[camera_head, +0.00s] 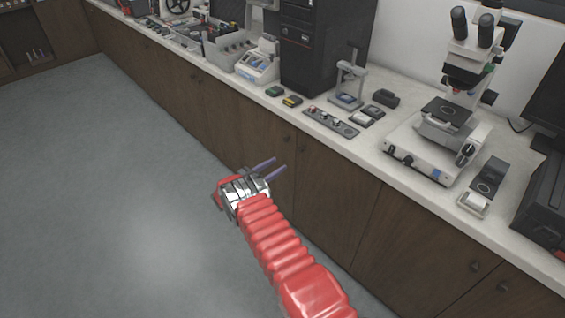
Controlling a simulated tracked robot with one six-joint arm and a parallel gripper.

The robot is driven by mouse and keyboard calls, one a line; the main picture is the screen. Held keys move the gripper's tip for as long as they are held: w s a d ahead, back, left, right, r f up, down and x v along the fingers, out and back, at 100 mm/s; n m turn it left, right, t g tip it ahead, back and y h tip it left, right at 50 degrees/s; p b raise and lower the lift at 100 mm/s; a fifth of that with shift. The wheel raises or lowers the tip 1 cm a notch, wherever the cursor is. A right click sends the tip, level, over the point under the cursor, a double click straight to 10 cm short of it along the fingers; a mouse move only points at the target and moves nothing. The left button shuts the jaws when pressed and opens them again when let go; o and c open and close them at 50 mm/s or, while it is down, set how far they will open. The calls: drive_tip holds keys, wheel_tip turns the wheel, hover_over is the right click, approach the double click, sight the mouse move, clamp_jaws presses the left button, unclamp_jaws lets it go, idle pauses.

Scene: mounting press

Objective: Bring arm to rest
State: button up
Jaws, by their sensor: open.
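My gripper (272,168) is in the middle of the head view, at the end of my red bellows-covered arm. Its two thin purple-grey fingers stand apart, with nothing between them. It hangs in front of the brown cabinet doors (240,128) and appears lower than the white countertop. The arm reaches up and left from the bottom edge of the picture.
A white counter (395,160) runs diagonally from upper left to lower right. On it stand a microscope (470,60), a black computer tower (308,45), a small control strip (330,121) and several small devices. The grey floor (100,190) at left is clear.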

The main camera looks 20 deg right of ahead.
drive_tip(key=shift+v, duration=0.75)
